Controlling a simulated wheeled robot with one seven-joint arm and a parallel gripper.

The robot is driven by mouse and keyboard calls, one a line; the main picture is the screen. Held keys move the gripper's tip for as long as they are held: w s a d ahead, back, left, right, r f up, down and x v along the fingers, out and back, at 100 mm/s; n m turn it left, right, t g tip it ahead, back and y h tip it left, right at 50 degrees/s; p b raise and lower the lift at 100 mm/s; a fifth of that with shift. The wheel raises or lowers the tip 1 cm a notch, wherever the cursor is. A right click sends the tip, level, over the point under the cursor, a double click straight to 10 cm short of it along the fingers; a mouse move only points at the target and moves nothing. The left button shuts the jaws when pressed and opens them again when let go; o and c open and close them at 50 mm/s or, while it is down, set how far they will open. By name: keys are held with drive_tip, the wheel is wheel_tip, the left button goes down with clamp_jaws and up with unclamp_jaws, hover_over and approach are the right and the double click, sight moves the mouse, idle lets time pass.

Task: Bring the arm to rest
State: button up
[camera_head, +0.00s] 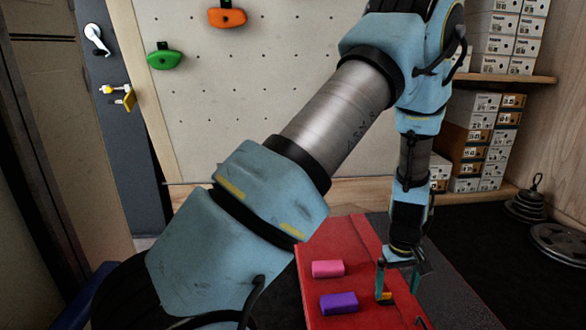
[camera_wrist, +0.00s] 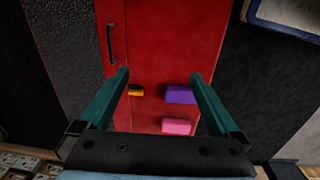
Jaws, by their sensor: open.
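My arm reaches from the lower left up and over to the right in the head view, and its wrist hangs down over a red surface (camera_head: 352,237). My gripper (camera_head: 400,290) points down above that surface with its teal fingers spread apart. In the wrist view my gripper (camera_wrist: 160,85) is open, with nothing held between the fingers. An orange and dark block (camera_head: 386,297) lies near the fingers; it also shows beside the left finger in the wrist view (camera_wrist: 136,91). A purple block (camera_head: 339,303) and a pink block (camera_head: 328,269) lie on the red surface, apart from the fingers.
A pegboard wall (camera_head: 240,110) with an orange hold (camera_head: 227,17) and a green hold (camera_head: 165,59) stands behind. Shelves with stacked boxes (camera_head: 475,140) and weight plates (camera_head: 560,242) are at the right. A black handle (camera_wrist: 110,43) is on the red surface.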

drive_tip(key=w+a+r+m+t, duration=0.1)
drive_tip(key=w+a+r, duration=0.1)
drive_tip(key=a+r, duration=0.8)
drive_tip(key=w+a+r, duration=0.1)
drive_tip(key=a+r, duration=0.5)
drive_tip(key=a, duration=0.8)
drive_tip(key=s+a+r, duration=0.3)
drive_tip(key=s+a, duration=0.1)
drive_tip(key=a, duration=0.5)
wheel_tip(320, 180, up, 34)
drive_tip(key=p, duration=3.4)
drive_tip(key=shift+r+m+t, duration=0.25)
drive_tip(key=shift+m+t, duration=0.05)
drive_tip(key=shift+m, duration=0.1)
drive_tip(key=shift+s, duration=0.1)
drive_tip(key=shift+s+r, duration=0.2)
drive_tip(key=shift+s, duration=0.15)
drive_tip(key=shift+c, duration=0.4)
